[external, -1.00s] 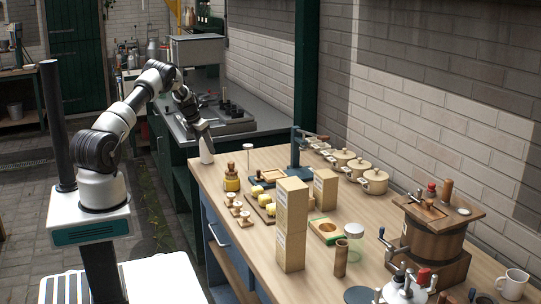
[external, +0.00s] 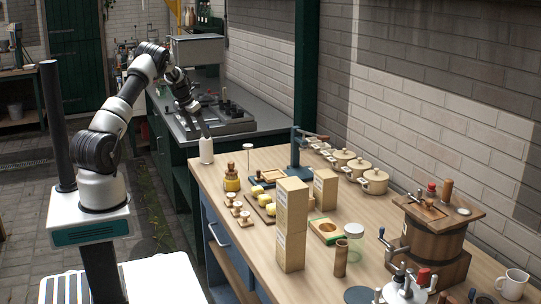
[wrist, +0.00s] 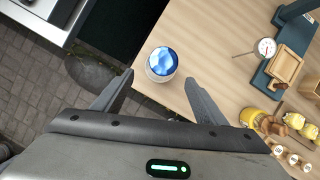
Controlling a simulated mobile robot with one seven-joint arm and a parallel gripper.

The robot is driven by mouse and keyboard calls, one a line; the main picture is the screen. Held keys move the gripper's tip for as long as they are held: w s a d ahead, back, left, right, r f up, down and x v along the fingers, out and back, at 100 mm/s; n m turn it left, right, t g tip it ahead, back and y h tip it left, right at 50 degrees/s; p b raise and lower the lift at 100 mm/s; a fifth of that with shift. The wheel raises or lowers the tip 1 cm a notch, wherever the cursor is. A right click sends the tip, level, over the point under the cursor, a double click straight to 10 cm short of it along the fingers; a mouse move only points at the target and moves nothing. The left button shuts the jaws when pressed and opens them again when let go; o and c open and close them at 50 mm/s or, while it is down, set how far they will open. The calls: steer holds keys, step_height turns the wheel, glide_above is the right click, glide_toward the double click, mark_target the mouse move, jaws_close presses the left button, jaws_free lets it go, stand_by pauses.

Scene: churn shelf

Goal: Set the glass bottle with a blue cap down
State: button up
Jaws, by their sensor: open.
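The glass bottle with a blue cap (external: 206,151) stands upright on the wooden table at its far left corner, close to the edge. It looks whitish in the external view. In the wrist view I look down on its blue faceted cap (wrist: 162,62). My gripper (external: 206,133) is just above the bottle, pointing down. In the wrist view the two fingers of my gripper (wrist: 158,78) are spread apart, with gaps on both sides of the bottle. Nothing is held.
A thermometer (wrist: 266,47), a dark blue stand (external: 298,150) and a yellow jar (external: 232,179) stand to the bottle's right. Tall boxes (external: 291,225) stand nearer the camera. The table edge drops to the floor beside the bottle. Bare wood lies between bottle and thermometer.

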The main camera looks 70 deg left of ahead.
steer(key=shift+v, duration=1.6)
steer(key=w+d+r+m+h, duration=0.1)
steer(key=w+d+r+m, duration=0.3)
steer(key=d+r+m, duration=0.55)
steer(key=s+d+r+m+t+h, duration=0.1)
steer(key=d+r+m, duration=0.35)
steer(key=d, duration=0.75)
steer(key=s+d+r+m, duration=0.1)
steer(key=d+r+m, duration=0.35)
steer(key=d, duration=0.75)
steer(key=s+d+m, duration=1.8)
steer(key=d+m, duration=0.2)
steer(key=m, duration=0.2)
steer(key=shift+d+f, duration=0.4)
steer(key=shift+f, duration=0.05)
steer(key=shift+s, duration=0.15)
step_height(320, 180, up, 2)
steer(key=shift+r+p, duration=0.25)
steer(key=shift+p, duration=1)
